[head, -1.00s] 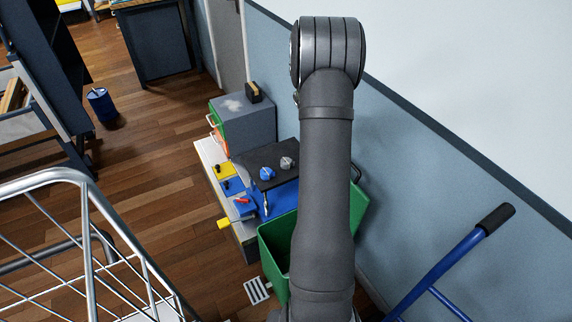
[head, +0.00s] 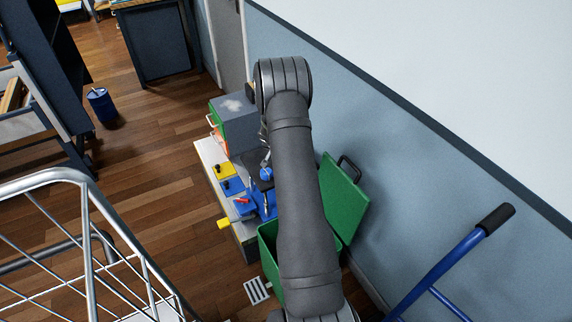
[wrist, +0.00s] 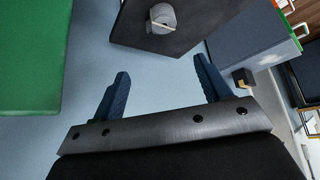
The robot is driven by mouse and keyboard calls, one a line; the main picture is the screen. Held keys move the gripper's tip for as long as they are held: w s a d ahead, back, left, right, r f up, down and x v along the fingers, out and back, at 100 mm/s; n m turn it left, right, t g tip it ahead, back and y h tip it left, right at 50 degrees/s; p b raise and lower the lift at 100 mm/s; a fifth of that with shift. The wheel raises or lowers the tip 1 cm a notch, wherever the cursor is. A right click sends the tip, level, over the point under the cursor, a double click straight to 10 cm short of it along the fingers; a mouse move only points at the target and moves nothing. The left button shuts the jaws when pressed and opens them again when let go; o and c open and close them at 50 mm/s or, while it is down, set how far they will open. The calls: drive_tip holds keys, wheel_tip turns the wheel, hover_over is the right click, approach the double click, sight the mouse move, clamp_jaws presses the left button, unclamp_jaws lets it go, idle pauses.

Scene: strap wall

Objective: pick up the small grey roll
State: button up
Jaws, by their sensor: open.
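The small grey roll (wrist: 162,17) sits on a dark board (wrist: 190,35) at the top of the wrist view, with a thin tan strip across it. My gripper (wrist: 160,67) is open and empty. Its two blue fingers are spread wide and point toward the board. The roll appears beyond the fingertips, roughly in line with the gap between them, and nothing touches it. In the head view my arm hides the roll, most of the board and my gripper. A blue roll (head: 266,173) shows just left of the arm.
A green box (head: 268,238) with its lid (head: 343,197) open stands by the arm.

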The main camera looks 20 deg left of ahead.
drive_tip(key=x, duration=1.2)
drive_tip(key=shift+a+f, duration=0.15)
drive_tip(key=shift+w+a+f, duration=0.15)
drive_tip(key=shift+w+f, duration=0.05)
drive_tip(key=shift+f, duration=0.4)
drive_tip(key=shift+w+a+f, duration=0.1)
drive_tip(key=shift+w+f, duration=0.1)
drive_tip(key=shift+f, duration=0.4)
drive_tip(key=shift+w+a+f, duration=0.15)
drive_tip(key=shift+w+f, duration=0.1)
drive_tip(key=shift+f, duration=0.35)
drive_tip(key=shift+x, duration=0.75)
drive_tip(key=c, duration=1.1)
